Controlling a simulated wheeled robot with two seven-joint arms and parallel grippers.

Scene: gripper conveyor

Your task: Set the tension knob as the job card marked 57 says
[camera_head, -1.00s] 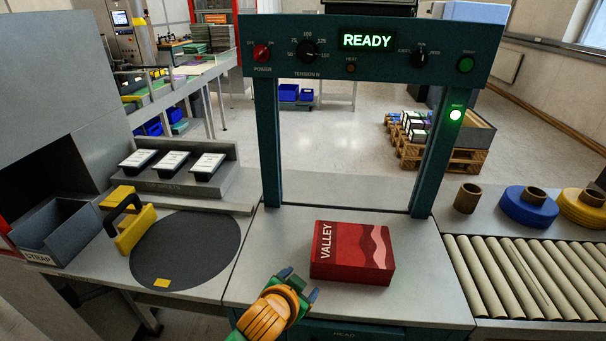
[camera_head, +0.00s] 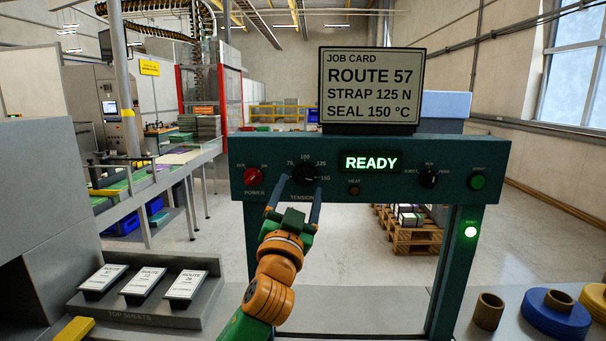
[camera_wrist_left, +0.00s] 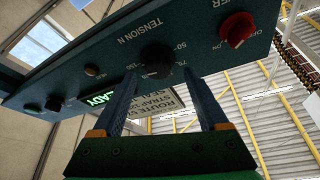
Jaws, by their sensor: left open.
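The job card (camera_head: 371,88) stands on top of the teal machine frame and reads ROUTE 57, STRAP 125 N, SEAL 150 °C. The black tension knob (camera_head: 305,174) is on the frame's panel, above the word TENSION, with scale numbers around it. I cannot tell where its pointer stands. My left gripper (camera_head: 300,181) is open and raised in front of the knob, one finger at each side. In the left wrist view the knob (camera_wrist_left: 156,60) shows between and beyond the fingertips (camera_wrist_left: 160,75); contact cannot be made out. My right gripper is not in view.
The red power knob (camera_head: 253,176) is left of the tension knob. The READY display (camera_head: 371,162), heat lamp (camera_head: 353,188), mode knob (camera_head: 428,178) and green start button (camera_head: 477,182) are to its right. A tray of top sheets (camera_head: 144,315) stands lower left.

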